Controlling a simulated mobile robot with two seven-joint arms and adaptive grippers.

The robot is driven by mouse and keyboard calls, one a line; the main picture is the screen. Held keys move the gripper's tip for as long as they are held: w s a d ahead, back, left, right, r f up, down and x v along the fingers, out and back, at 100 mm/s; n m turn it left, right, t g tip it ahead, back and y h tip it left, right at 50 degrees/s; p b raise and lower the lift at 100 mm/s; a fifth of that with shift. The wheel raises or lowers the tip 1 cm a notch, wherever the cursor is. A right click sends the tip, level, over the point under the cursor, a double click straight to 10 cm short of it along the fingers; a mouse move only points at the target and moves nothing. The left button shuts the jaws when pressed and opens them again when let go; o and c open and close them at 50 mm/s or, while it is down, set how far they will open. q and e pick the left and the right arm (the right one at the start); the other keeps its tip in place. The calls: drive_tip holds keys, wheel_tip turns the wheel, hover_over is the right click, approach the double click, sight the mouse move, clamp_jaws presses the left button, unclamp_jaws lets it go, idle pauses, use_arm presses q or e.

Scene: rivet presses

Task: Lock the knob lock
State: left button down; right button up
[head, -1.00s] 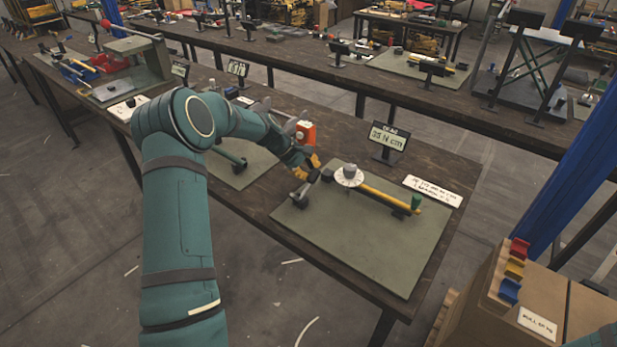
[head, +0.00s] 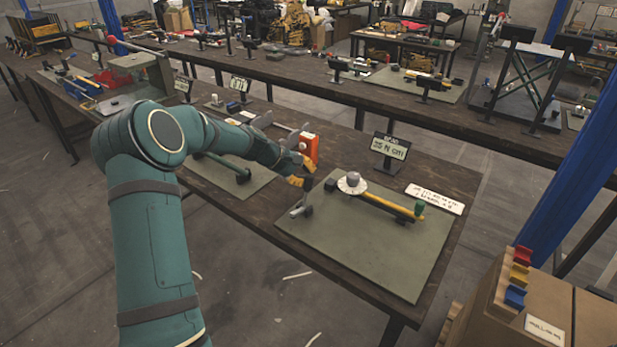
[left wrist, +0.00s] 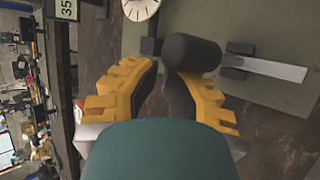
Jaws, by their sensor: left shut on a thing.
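My left gripper (head: 298,172) is at the left edge of the green-grey board (head: 385,258), with its yellow fingers at a black cylindrical knob (left wrist: 190,52). In the left wrist view the gripper (left wrist: 160,78) is shut on the knob's near end. The fingers partly hide the knob in the head view. My right gripper is out of view.
A yellow bar (head: 384,205) runs from the dial to a green-topped piece (head: 420,207). A display (head: 390,147) reading 35 N cm and a white label (head: 434,198) stand behind.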

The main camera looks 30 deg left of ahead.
use_arm(q)
drive_tip(key=shift+s+r+b, duration=0.15)
drive_tip(key=shift+s+r, duration=0.15)
drive_tip(key=shift+s, duration=0.6)
drive_tip(key=shift+s+r+b, duration=0.15)
drive_tip(key=shift+s+r, duration=0.1)
drive_tip(key=shift+s, duration=0.6)
drive_tip(key=shift+s+f, duration=0.1)
